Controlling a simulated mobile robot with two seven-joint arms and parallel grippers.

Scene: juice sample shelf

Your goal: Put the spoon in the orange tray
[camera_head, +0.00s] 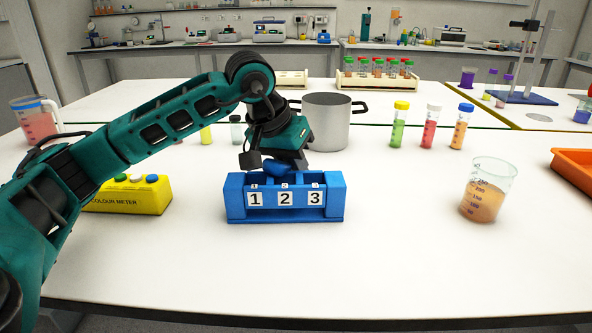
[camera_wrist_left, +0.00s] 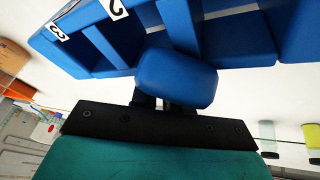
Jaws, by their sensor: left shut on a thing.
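My left gripper (camera_head: 279,164) is behind and above the blue rack numbered 1, 2, 3 (camera_head: 285,213). It is shut on a rounded blue piece (camera_wrist_left: 176,77), seen close up in the left wrist view against the rack (camera_wrist_left: 238,40). I cannot tell whether this piece is part of a spoon. No clear spoon shape shows in either view. The orange tray (camera_head: 577,165) is at the right edge, partly cut off. My right gripper is not in view.
A beaker of orange liquid (camera_head: 488,190) stands between rack and tray. A metal pot (camera_head: 328,124) is behind my gripper. Bottles with yellow (camera_head: 399,127), white (camera_head: 431,127) and blue (camera_head: 462,127) caps stand behind. A yellow colour meter (camera_head: 133,197) is left.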

